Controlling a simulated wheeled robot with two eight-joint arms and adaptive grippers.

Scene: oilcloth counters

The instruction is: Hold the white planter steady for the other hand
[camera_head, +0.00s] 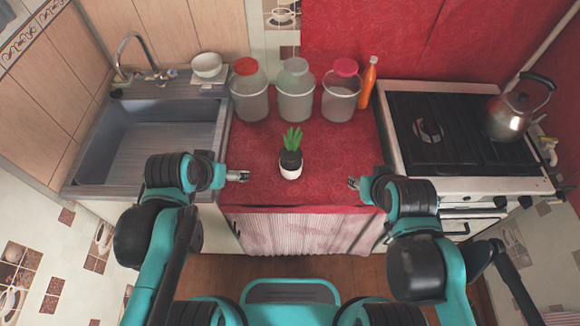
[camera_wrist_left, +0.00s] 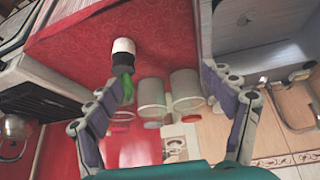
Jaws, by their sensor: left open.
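The white planter (camera_head: 290,174) stands upright on the red counter, with dark soil or a dark upper band and a green spiky plant (camera_head: 292,139). It also shows in the left wrist view (camera_wrist_left: 123,46), where the picture is turned over. My left gripper (camera_head: 244,176) is open and empty, to the left of the planter and apart from it. In the left wrist view its two fingers (camera_wrist_left: 162,82) are spread wide, with nothing between them in contact. My right gripper (camera_head: 352,183) is to the right of the planter, apart from it; its jaw opening is too small to make out.
Three lidded containers, one with a red lid (camera_head: 250,92), and an orange bottle (camera_head: 368,83) stand behind the planter. A sink (camera_head: 150,140) is at left, a stove (camera_head: 440,125) with a kettle (camera_head: 512,115) at right. Counter around the planter is clear.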

